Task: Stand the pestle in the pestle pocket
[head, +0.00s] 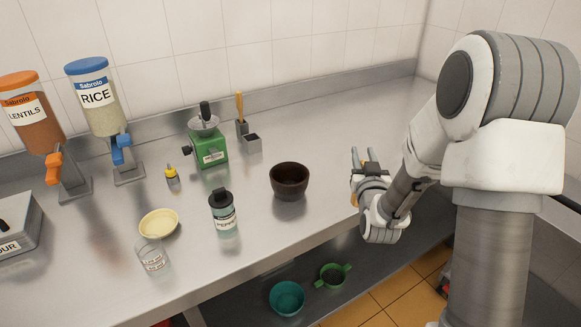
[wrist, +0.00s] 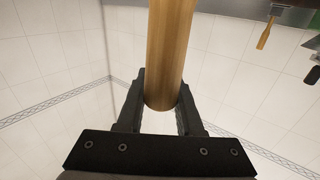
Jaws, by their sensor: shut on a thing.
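My gripper (head: 363,158) is to the right of the dark bowl, above the front part of the steel counter. In the wrist view, its two black fingers (wrist: 161,115) are shut on a light wooden rod, the pestle (wrist: 170,50). One rounded end of it shows between the fingers; the other runs out of the picture. In the head view the pestle is mostly hidden by my gripper and wrist. A small grey open-topped pocket (head: 251,145) stands at the back of the counter and looks empty. Beside it, a grey holder (head: 242,128) has a wooden-handled tool (head: 239,104) upright in it.
The dark bowl (head: 289,181) stands between my gripper and the pockets. A green grinder (head: 210,148) is left of the pockets. The counter's back right is clear.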

